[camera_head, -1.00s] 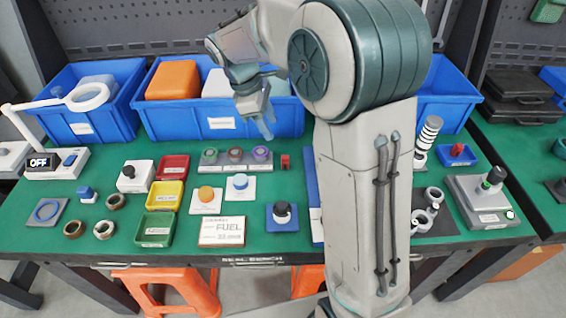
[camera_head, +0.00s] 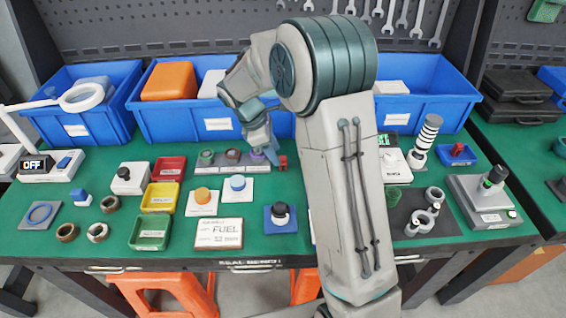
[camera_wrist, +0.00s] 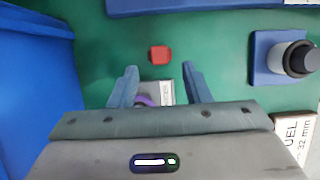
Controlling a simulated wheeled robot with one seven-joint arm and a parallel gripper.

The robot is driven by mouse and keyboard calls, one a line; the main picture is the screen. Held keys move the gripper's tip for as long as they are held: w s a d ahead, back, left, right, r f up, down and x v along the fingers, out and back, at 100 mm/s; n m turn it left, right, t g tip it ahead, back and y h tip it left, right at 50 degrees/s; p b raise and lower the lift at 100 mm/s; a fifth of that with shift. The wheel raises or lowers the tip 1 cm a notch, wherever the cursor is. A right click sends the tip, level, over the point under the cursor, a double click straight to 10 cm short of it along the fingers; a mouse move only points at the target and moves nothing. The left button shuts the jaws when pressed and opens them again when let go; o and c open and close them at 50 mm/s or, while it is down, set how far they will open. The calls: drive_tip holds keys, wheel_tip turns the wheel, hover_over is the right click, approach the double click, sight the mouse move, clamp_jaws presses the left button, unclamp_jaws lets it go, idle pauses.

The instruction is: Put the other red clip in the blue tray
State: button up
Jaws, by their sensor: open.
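A small red clip (camera_head: 283,163) stands on the green bench, just right of the strip with the ring parts. In the wrist view the red clip (camera_wrist: 159,55) lies beyond my fingertips, roughly centred between them and apart from both. My gripper (camera_wrist: 159,72) is open and empty, pointing down at the bench; in the head view my gripper (camera_head: 268,150) is close to the clip's left side. The small blue tray (camera_head: 456,160) is on the right of the bench, with a red piece (camera_head: 457,150) in it.
A purple ring (camera_wrist: 145,100) on its strip shows between my fingers. A blue block with a black knob (camera_head: 281,214) stands nearer the front edge. Large blue bins (camera_head: 220,125) line the back. My arm hides part of the bench centre.

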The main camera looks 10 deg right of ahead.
sight(283, 163)
drive_tip(key=x, duration=0.4)
drive_tip(key=shift+s+f, duration=0.1)
drive_tip(key=shift+f, duration=0.1)
clamp_jaws()
